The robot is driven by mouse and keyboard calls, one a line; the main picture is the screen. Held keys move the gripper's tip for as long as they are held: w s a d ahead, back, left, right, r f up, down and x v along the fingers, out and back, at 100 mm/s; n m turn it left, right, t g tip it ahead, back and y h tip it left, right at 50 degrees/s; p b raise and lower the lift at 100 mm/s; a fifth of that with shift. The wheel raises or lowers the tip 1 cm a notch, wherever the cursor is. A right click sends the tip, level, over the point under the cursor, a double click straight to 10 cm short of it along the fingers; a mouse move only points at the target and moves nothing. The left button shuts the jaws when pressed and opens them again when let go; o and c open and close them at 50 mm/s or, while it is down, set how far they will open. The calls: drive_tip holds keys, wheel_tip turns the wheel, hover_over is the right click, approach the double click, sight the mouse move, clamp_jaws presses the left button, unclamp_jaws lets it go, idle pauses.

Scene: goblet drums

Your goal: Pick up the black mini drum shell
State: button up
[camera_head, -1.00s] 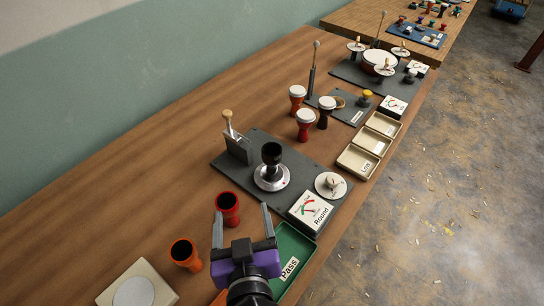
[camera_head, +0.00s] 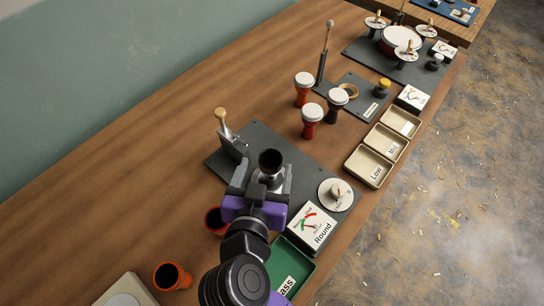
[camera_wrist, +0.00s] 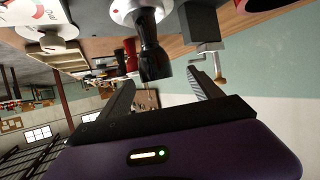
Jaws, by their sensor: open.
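The black mini drum shell (camera_head: 270,159) stands upright on a round silver mount (camera_head: 268,181) on the dark grey plate. My gripper (camera_head: 264,177) is open, with one finger to each side of the shell as seen in the head view. In the wrist view, which is upside down, the shell (camera_wrist: 154,62) shows between and beyond my two fingertips (camera_wrist: 161,79). I cannot tell whether the fingers touch it. My gripper and wrist hide part of the mount and plate.
A lever clamp (camera_head: 228,136) stands left of the shell. A dial knob (camera_head: 335,194) and a "Round" gauge box (camera_head: 312,228) are at right. A red shell (camera_head: 214,221) and an orange shell (camera_head: 172,276) stand nearer. The green Pass tray (camera_head: 289,266) is partly hidden.

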sight(272, 155)
drive_tip(key=x, duration=0.2)
drive_tip(key=p+x, duration=0.1)
drive_tip(key=x, duration=0.4)
drive_tip(key=shift+s+d+f, duration=0.15)
drive_tip(key=shift+d+f, duration=0.05)
drive_tip(key=shift+d, duration=0.05)
clamp_jaws()
